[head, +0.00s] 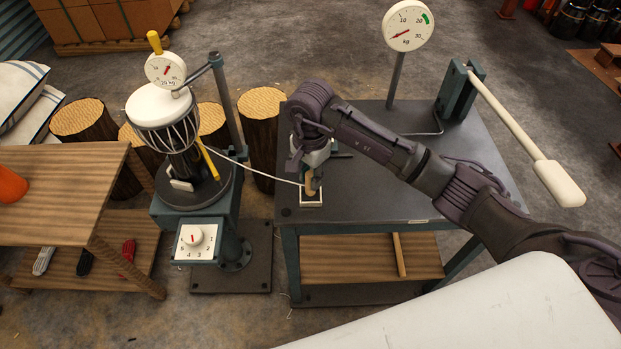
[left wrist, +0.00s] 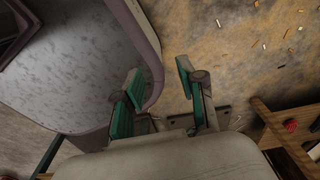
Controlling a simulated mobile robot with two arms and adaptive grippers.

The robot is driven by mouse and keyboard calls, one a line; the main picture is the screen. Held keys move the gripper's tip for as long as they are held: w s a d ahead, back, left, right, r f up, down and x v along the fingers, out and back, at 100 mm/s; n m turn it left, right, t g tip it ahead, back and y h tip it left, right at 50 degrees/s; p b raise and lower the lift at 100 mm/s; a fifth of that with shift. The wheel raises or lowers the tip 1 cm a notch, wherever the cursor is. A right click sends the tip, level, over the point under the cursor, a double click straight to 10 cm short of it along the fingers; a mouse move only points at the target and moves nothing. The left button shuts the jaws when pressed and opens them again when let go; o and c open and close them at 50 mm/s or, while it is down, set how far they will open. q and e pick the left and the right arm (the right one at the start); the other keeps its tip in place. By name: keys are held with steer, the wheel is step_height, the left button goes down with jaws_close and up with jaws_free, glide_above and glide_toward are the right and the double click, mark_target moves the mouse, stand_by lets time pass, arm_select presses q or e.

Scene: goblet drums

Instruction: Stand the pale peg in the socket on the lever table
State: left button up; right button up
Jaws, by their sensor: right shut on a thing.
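The pale peg (head: 309,186) is upright or nearly so in my right gripper (head: 314,180), which is shut on it. The peg's lower end is at the white square socket (head: 311,203) near the left front corner of the dark lever table (head: 375,207). I cannot tell whether the end is inside the socket or just above it. A pale cord (head: 262,173) runs from the drum stand to the peg. My left gripper (left wrist: 160,72) is open and empty in the left wrist view; it does not show in the head view.
The goblet drum (head: 162,112) stands on its round base left of the lever table. A dial on a post (head: 408,25) and a long pale-handled lever (head: 515,130) are at the table's back and right. A wooden bench (head: 60,190) is at far left.

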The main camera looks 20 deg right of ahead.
mark_target(310, 174)
steer(key=shift+f, duration=1.2)
steer(key=o, duration=0.9)
arm_select(q)
steer(key=shift+w+r, duration=0.2)
steer(key=shift+w, duration=0.55)
arm_select(e)
steer(key=shift+o, duration=0.2)
steer(key=shift+r, duration=0.55)
arm_select(q)
step_height(310, 174, down, 2)
steer(key=shift+s+b, duration=0.1)
steer(key=shift+b, duration=0.9)
arm_select(e)
step_height(310, 174, up, 11)
steer(key=shift+r, duration=0.15)
